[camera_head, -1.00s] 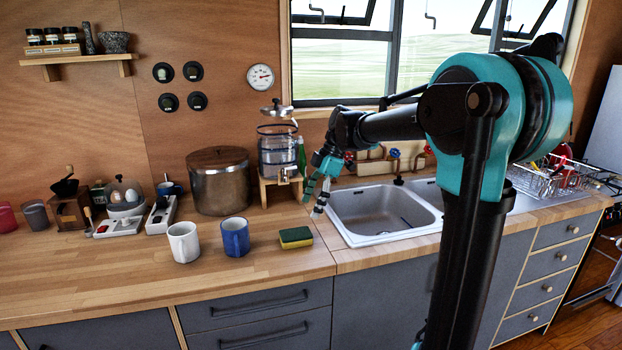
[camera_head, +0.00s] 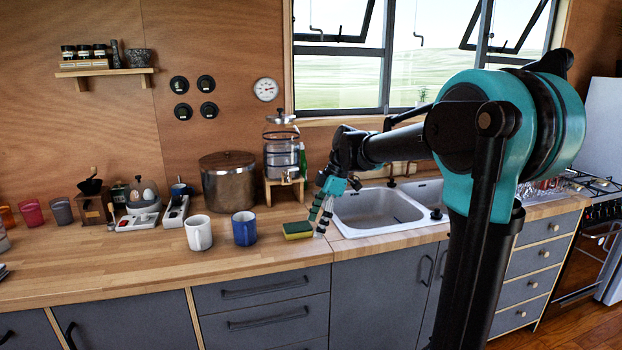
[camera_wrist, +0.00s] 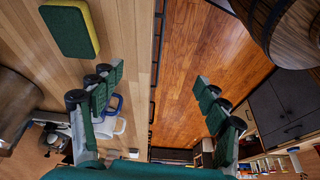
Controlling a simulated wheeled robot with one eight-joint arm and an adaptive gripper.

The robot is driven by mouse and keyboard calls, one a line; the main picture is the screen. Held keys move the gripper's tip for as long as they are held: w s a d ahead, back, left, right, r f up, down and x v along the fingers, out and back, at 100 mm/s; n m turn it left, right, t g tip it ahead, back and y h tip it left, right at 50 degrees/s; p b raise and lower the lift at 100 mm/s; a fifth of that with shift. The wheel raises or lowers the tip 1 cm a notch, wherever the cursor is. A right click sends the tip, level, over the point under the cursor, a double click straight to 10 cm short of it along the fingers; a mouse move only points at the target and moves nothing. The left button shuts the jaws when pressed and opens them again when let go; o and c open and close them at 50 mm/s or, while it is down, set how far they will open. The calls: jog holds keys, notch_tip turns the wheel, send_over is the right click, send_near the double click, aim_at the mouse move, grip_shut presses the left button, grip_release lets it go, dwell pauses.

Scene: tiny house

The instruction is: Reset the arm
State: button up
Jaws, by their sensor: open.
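My gripper (camera_head: 321,213) hangs in the air at the counter's front, near the left edge of the sink, with its fingers pointing down. It is open and empty in the wrist view (camera_wrist: 163,85), with the fingers wide apart. A yellow and green sponge (camera_head: 297,230) lies on the counter just left of the gripper in the head view. The sponge also shows at the upper left of the wrist view (camera_wrist: 70,27), apart from the fingers. My arm reaches leftward from the right side of the head view and hides part of the sink.
A white mug (camera_head: 198,233) and a blue mug (camera_head: 244,229) stand on the counter (camera_head: 130,268). A metal pot (camera_head: 229,182) and a water dispenser (camera_head: 282,155) stand behind. The sink (camera_head: 375,212) is to the right. The front left counter is clear.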

jog(key=s+d+f+m+t+h, duration=0.4)
jog(key=s+d+f+m, duration=1.3)
jog(key=s+f+m, duration=0.2)
jog(key=shift+f+t, duration=0.25)
jog(key=shift+t, duration=0.15)
